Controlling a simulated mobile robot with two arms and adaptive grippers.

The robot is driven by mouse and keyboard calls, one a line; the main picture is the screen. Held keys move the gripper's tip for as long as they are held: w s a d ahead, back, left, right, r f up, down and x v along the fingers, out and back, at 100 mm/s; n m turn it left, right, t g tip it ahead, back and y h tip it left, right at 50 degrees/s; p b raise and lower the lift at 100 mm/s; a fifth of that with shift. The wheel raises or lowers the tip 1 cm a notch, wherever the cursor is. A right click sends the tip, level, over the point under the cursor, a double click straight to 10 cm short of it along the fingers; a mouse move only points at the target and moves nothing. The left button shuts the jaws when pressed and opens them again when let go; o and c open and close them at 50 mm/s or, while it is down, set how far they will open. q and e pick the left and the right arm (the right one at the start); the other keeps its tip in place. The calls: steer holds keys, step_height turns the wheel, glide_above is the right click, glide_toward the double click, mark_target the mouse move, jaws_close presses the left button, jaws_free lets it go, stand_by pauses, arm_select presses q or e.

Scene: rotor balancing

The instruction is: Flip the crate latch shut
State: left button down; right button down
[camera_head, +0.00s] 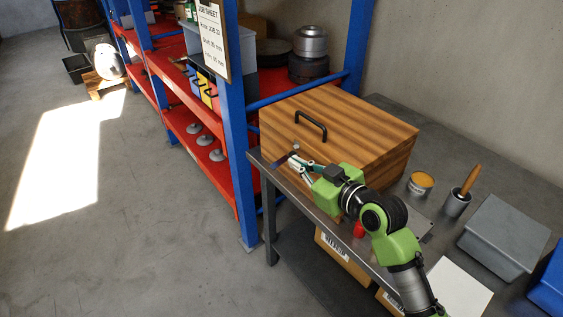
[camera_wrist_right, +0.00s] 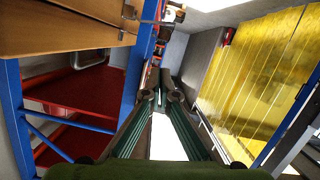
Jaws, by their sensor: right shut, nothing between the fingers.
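The wooden crate (camera_head: 350,125) stands on the grey metal table, its lid lying flat with a black handle on top. Its latch (camera_head: 284,157) is a dark metal strip with a round knob, sticking out from the crate's near left side. In the right wrist view the latch (camera_wrist_right: 152,21) shows at the top, beside the brown crate wall (camera_wrist_right: 65,38). My right gripper (camera_head: 292,164) is shut and empty, its fingertips close to the latch. I cannot tell whether they touch. In the wrist view the gripper (camera_wrist_right: 161,90) points past the latch. My left gripper is not in view.
A blue and red shelf rack (camera_head: 232,130) stands just left of the crate. On the table (camera_head: 400,215) are an orange-topped tin (camera_head: 421,183), a cup with a wooden-handled tool (camera_head: 458,200) and a grey bin (camera_head: 505,238).

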steer(key=p, duration=0.2)
glide_above(281, 163)
steer(key=s, duration=0.3)
steer(key=f, duration=0.2)
steer(key=shift+w+f, duration=0.2)
steer(key=shift+f, duration=0.8)
steer(key=shift+w+f, duration=0.2)
steer(key=shift+f, duration=0.8)
steer(key=shift+a+f+n, duration=0.1)
steer(key=shift+f+n, duration=0.25)
steer(key=shift+n, duration=0.05)
step_height(281, 163, down, 4)
steer(key=n+b, duration=0.1)
steer(key=n, duration=0.1)
steer(key=n+t+h+b, duration=0.1)
steer(key=n+b, duration=0.1)
steer(key=n+t+b, duration=0.1)
steer(key=n, duration=0.1)
steer(key=shift+f+n+h+b, duration=0.25)
steer(key=shift+n+h+b, duration=0.05)
steer(key=shift+b, duration=0.1)
